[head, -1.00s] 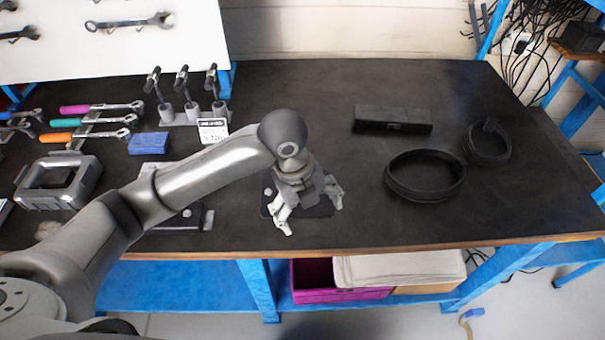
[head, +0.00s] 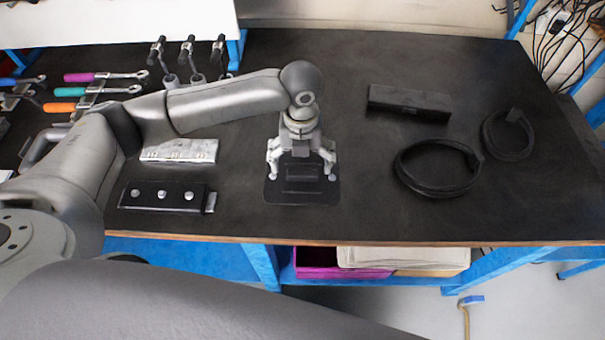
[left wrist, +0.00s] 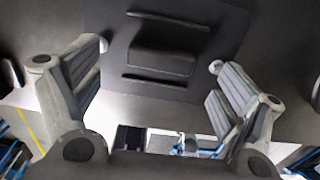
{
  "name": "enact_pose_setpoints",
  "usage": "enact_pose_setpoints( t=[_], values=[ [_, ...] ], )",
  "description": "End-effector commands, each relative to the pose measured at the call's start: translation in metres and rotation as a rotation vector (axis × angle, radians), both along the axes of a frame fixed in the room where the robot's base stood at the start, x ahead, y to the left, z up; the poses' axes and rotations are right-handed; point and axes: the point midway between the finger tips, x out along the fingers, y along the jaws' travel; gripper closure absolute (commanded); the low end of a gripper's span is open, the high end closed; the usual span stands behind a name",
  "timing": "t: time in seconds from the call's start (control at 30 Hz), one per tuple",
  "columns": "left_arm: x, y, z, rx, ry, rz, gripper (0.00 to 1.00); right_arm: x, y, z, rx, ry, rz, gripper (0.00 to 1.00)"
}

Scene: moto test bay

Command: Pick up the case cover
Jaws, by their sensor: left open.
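The case cover looks to be the flat black plate (head: 302,198) with a raised block in its middle, lying on the dark bench top. It also shows in the left wrist view (left wrist: 165,85), with the raised block between two low ridges. My left gripper (head: 301,173) is open and empty, pointing down over the plate. Its fingers stand to the left and right of the raised block. In the left wrist view the fingers (left wrist: 158,58) are spread wide, and I see no contact with the block. My right gripper is not in view.
A black box (head: 409,102) and two black rings, one larger (head: 436,190) and one smaller (head: 508,156), lie to the right. A black bar with knobs (head: 163,205) and a silver block (head: 180,158) lie to the left. The bench's front edge (head: 400,244) is close.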

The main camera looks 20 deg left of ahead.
Motion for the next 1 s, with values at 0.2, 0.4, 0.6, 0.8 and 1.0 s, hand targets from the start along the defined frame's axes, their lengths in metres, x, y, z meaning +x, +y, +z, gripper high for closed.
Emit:
enact_pose_setpoints(
  t=[0.2,0.4,0.6,0.8,1.0],
  values=[
    [-0.004,-0.003,-0.030,0.001,0.003,0.002,0.08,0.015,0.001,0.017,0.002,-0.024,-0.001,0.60],
    [-0.003,-0.003,-0.038,0.000,0.000,-0.001,0.08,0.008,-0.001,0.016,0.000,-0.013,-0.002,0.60],
    [-0.003,-0.003,-0.038,0.001,0.000,-0.001,0.18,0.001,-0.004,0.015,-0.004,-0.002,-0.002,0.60],
    [-0.003,-0.003,-0.038,0.000,0.000,-0.001,0.44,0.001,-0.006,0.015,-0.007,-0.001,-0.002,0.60],
    [-0.003,-0.003,-0.038,0.001,0.000,0.000,0.70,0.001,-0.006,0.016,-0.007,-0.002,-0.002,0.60]
  ],
)
